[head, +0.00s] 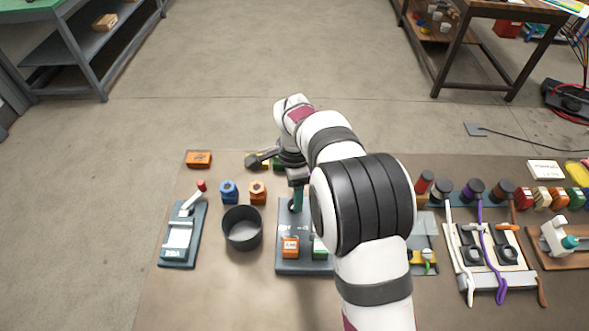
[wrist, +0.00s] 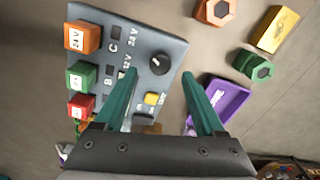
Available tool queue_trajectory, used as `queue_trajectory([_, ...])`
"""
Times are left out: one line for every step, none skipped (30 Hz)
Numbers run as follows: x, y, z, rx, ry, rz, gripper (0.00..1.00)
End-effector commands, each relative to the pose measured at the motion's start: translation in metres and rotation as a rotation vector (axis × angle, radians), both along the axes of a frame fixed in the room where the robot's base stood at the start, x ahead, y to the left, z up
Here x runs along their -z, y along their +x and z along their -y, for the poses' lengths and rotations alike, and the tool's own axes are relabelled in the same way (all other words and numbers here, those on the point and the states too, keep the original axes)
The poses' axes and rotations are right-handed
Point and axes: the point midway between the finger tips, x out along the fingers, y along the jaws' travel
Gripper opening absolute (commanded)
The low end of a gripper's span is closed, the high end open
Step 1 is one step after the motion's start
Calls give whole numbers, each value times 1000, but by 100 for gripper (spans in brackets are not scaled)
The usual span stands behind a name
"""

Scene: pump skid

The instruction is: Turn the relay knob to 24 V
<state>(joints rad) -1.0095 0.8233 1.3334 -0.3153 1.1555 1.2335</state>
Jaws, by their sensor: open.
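The relay board (wrist: 172,40) is a grey plate with a round black knob (wrist: 159,64) and printed marks, including 24 V and 12 V, beside the knob. I cannot tell which mark the knob points at. Orange (wrist: 82,37), green (wrist: 82,75) and red (wrist: 80,105) blocks sit along one side, and a yellow part (wrist: 152,99) is near the knob. My gripper (wrist: 160,74) is open, its teal fingers spread on either side of the knob in the picture; contact is not visible. In the head view the board (head: 287,268) is partly behind my arm and the knob is hidden.
A dark cup (head: 242,230) and a lever unit (head: 178,247) stand left of the board. Blue (head: 229,192) and orange (head: 257,192) nuts lie behind the cup. A purple tray (wrist: 230,97) is near the right finger. Coloured connectors and cables fill the bench's right side.

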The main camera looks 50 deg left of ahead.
Motion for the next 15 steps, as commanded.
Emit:
queue_trajectory([-17, 1, -1, 0, 6, 4, 72])
queue_trajectory([-27, 1, -1, 0, 6, 4, 72])
queue_trajectory([-41, 1, -1, 1, 6, 4, 72])
queue_trajectory([-50, 1, -1, 0, 6, 4, 72])
queue_trajectory([-59, 1, -1, 0, 5, 3, 72])
queue_trajectory([-70, 1, -1, 1, 5, 3, 72])
queue_trajectory([-78, 0, -1, 0, 4, 3, 72])
queue_trajectory([-85, 1, -1, 0, 4, 3, 72])
queue_trajectory([-93, 0, -1, 1, 4, 3, 72])
queue_trajectory([-97, 0, -1, 0, 3, 2, 72])
queue_trajectory([-102, 0, -1, 0, 3, 2, 72])
queue_trajectory([-106, 0, 0, 0, 2, 1, 72])
queue_trajectory([-108, 0, 0, 0, 1, 1, 72])
queue_trajectory([-110, 0, 0, 1, 1, 1, 72])
queue_trajectory([-112, 0, 0, 0, 1, 1, 72])
